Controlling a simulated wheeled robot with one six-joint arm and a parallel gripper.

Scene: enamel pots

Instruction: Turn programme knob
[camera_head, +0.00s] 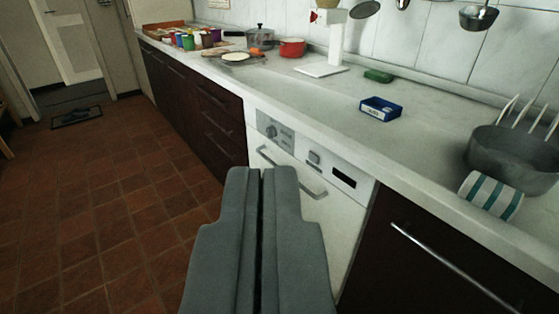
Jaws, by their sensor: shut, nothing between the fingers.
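The programme knob (271,130) is a small dark round knob on the left part of the grey control panel of a white dishwasher (338,225). The dishwasher is built in under the counter. Its panel also has a small button block (314,157) and a dark display (344,177). A handle bar runs below the panel. My gripper (262,172) is shut and empty, pointing forward in front of the dishwasher. In the picture its tips are below the knob and apart from it. The gripper covers part of the dishwasher door.
The white counter (330,108) overhangs the panel. On it are a blue box (380,108), a green sponge (378,76), a grey pot (512,158) and a striped cloth (490,194). Dark cabinets with bar handles flank the dishwasher.

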